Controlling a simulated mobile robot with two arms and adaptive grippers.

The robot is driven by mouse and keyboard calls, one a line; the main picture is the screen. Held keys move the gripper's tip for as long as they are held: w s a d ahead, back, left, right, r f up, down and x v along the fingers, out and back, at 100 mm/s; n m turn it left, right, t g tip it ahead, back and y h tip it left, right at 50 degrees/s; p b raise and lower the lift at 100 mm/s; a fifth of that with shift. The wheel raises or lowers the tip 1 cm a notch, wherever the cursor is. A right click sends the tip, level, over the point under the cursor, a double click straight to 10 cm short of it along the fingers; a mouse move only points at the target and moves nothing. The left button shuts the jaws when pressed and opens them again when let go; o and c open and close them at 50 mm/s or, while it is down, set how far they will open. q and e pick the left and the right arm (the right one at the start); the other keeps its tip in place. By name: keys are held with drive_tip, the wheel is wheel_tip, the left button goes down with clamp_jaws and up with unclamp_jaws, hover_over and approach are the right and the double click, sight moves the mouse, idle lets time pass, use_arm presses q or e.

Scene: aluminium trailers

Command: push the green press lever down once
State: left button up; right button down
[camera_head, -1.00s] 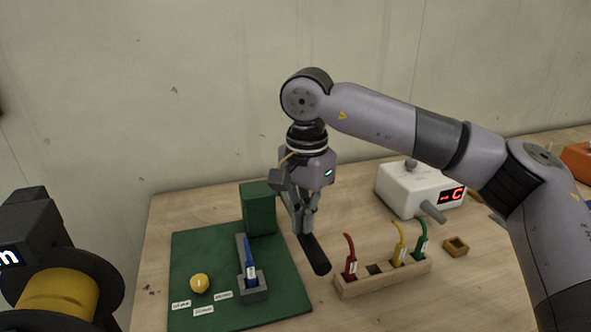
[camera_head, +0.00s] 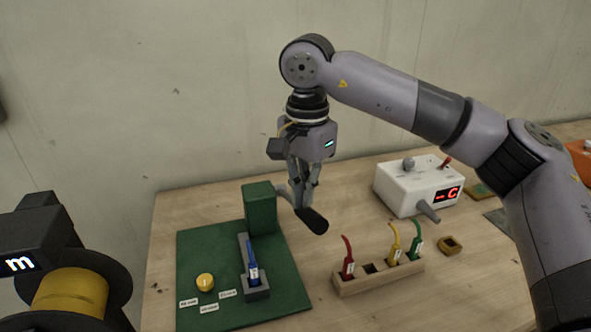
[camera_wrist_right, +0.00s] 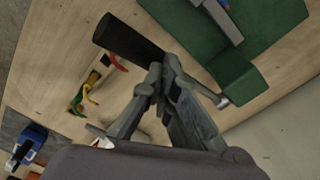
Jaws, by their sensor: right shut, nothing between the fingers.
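The green press block (camera_head: 259,208) stands at the back right of a green board (camera_head: 205,250). Its lever has a black handle (camera_head: 312,220) that sticks out to the right, tilted slightly downward. In the right wrist view, the black handle (camera_wrist_right: 128,38) passes beside the fingertips, and a metal rod (camera_wrist_right: 222,100) reaches to the green block (camera_wrist_right: 236,72). My right gripper (camera_head: 302,203) points down, shut and empty, at the handle's inner end. The fingers (camera_wrist_right: 158,75) look very close to the handle; I cannot tell whether they touch it. My left gripper does not show.
A blue-handled piece (camera_head: 253,265) in a grey holder and a yellow button (camera_head: 205,282) are on the board. A wooden rack (camera_head: 380,277) holds red, yellow and green pieces. A white box (camera_head: 408,188) with a red display stands behind it.

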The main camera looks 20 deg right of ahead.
wheel_tip(320, 180, up, 10)
drive_tip(key=p, duration=0.6)
drive_tip(key=shift+f+p, duration=0.15)
drive_tip(key=shift+p, duration=0.2)
idle(0.4)
